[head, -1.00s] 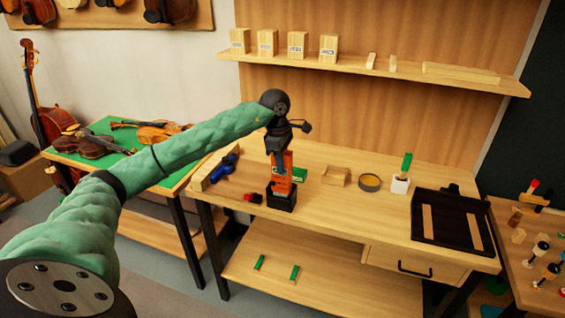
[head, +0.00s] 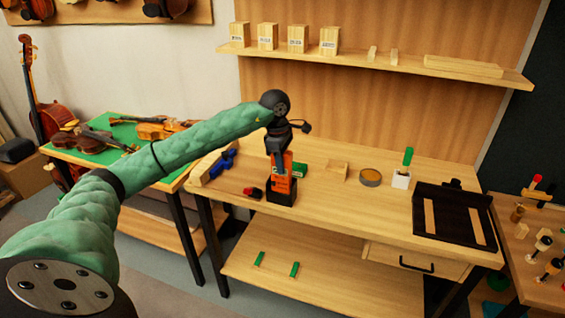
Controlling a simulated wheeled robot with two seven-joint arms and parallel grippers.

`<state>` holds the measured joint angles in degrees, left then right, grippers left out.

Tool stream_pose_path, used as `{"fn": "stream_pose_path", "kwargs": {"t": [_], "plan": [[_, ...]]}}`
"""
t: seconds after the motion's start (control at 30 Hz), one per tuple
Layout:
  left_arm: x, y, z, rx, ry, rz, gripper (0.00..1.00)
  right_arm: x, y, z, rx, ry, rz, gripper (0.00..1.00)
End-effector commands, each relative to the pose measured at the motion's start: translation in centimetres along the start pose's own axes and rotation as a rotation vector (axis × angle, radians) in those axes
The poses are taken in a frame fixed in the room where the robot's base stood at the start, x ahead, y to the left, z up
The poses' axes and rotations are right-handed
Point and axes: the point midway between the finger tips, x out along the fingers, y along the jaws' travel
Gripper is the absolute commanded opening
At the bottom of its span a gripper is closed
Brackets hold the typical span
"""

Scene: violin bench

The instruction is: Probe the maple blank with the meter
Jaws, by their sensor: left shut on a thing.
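My left gripper (head: 279,160) reaches over the workbench, pointing down, and is shut on the orange and black meter (head: 283,184). The meter stands upright at a black holder (head: 281,197); I cannot tell whether it rests in it or is held just above. A pale wood block (head: 337,171) lies on the bench to the right of the meter. Another long pale piece (head: 204,168) lies at the left end of the bench. I cannot tell which piece is the maple blank. My right gripper is out of view.
A blue tool (head: 223,163) and a red and black thing (head: 253,192) lie left of the meter. The front middle of the bench is clear.

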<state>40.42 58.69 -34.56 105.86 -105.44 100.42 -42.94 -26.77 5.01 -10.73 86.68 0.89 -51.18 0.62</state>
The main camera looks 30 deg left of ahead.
Motion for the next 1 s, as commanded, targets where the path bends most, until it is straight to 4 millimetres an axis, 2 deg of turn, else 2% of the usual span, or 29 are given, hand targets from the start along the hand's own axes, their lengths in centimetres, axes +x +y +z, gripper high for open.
{"fn": "stream_pose_path", "kwargs": {"t": [0.07,0.1,0.2,0.57,0.67,1.0], "plan": [[0.2,0.0,0.0,0.000,0.000,0.000,0.00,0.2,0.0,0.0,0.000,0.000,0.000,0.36],[0.1,0.0,0.0,0.000,0.000,0.001,0.37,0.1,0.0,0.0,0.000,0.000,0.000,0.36],[0.1,0.0,0.0,0.000,0.000,0.000,0.54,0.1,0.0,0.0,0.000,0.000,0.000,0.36],[-0.1,0.0,0.0,0.000,0.000,0.001,0.54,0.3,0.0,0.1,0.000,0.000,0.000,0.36],[-1.0,0.1,-0.1,0.000,0.000,0.003,0.54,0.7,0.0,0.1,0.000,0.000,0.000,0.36],[-5.7,0.1,-0.1,0.000,0.000,0.002,0.54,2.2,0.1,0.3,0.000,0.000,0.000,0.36]]}}
